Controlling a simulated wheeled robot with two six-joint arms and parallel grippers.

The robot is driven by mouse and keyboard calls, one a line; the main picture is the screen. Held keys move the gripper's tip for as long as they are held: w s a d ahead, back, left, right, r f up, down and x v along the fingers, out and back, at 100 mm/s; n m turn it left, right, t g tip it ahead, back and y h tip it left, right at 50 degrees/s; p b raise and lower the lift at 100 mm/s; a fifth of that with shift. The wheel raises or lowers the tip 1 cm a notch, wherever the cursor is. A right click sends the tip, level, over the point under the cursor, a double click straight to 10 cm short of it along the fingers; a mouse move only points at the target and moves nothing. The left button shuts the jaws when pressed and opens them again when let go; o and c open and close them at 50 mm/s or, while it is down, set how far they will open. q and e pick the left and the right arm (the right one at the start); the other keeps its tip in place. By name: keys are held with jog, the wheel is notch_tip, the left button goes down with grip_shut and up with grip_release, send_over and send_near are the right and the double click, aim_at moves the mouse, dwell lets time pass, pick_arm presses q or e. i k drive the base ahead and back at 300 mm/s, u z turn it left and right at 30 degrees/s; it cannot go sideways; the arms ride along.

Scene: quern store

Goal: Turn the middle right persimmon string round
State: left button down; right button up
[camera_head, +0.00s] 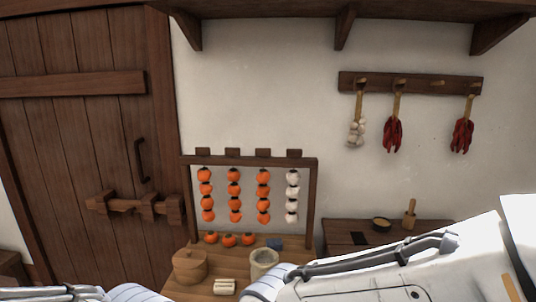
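A dark wooden rack (313,205) stands on a low wooden table against the wall, with a row of hanging strings. The middle right persimmon string (263,196) hangs straight and shows orange fruit. The middle left string (234,196) and the far left string (205,195) also show orange. The far right string (292,196) shows whitish fruit. Wooden blocks sit along the top bar, one above each string. Parts of both my arms show along the bottom edge, but neither gripper is in view. Nothing of mine touches the strings.
The table holds loose persimmons (229,240), a lidded wooden container (190,266), a pale pot (264,262), a blue item (275,243) and a pale bundle (224,286). A wall rail (420,84) holds garlic and chillies. A door (85,150) is left; my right arm covers the lower right.

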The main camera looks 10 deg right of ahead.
aim_at(263, 176)
jog(key=u, duration=0.8)
jog(key=i, duration=1.1)
jog(key=z, duration=0.05)
